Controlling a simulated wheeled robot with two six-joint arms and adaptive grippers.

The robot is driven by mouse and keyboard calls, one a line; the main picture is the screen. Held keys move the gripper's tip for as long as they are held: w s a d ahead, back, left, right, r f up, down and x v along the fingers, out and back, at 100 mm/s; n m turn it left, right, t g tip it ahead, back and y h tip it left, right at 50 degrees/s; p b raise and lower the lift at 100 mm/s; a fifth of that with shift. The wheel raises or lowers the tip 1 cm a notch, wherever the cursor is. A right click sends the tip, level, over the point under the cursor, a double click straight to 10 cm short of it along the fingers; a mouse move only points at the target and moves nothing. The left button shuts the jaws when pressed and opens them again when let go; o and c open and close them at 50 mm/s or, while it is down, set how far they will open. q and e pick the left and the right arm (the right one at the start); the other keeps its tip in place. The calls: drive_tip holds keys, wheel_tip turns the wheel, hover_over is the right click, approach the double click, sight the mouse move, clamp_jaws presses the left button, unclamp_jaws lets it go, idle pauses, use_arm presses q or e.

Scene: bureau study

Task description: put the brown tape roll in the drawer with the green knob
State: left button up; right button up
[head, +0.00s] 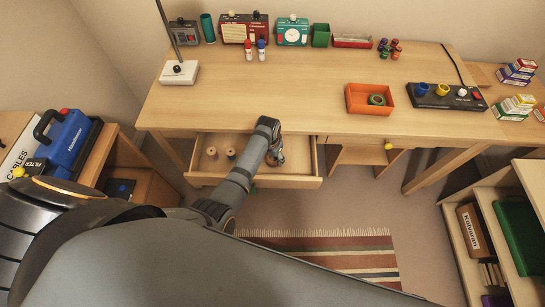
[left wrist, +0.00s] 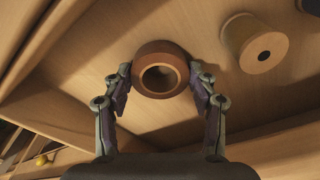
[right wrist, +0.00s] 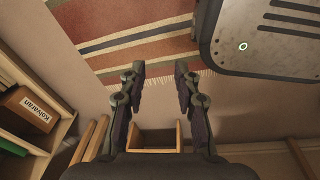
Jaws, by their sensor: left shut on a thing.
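The brown tape roll (left wrist: 147,87) is between the fingers of my left gripper (left wrist: 160,72), which is shut on it. The roll is over the pale wooden floor of the open drawer (head: 300,183); I cannot tell whether it touches the floor. In the head view my left gripper (head: 275,156) reaches into the right part of this drawer and hides the roll. A bit of the green knob (head: 253,190) shows on the drawer front, behind my arm. My right gripper (right wrist: 160,70) is open and empty above the floor by the striped rug.
Two spools (head: 211,152) (head: 231,154) stand in the drawer's left part; one shows near the roll in the left wrist view (left wrist: 255,42). A yellow knob (head: 388,146) is to the right. An orange tray (head: 356,106) with a green ring stands on the desk (head: 210,105).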

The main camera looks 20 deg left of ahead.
use_arm(q)
drive_tip(key=shift+f, duration=0.2)
drive_tip(key=o, duration=1.3)
drive_tip(key=shift+c, duration=0.2)
use_arm(e)
drive_tip(key=shift+s+f, duration=0.1)
drive_tip(key=shift+s, duration=0.7)
use_arm(q)
drive_tip(key=shift+r, duration=0.1)
drive_tip(key=shift+r, duration=0.3)
wheel_tip(320, 180, up, 12)
drive_tip(key=s+p, duration=0.1)
drive_tip(key=shift+s+a+f+p, duration=0.15)
drive_tip(key=shift+a+f+p, duration=0.1)
drive_tip(key=shift+p, duration=0.05)
use_arm(e)
drive_tip(key=shift+w+a+r, duration=0.1)
drive_tip(key=shift+w+r, duration=0.1)
drive_tip(key=shift+r, duration=0.6)
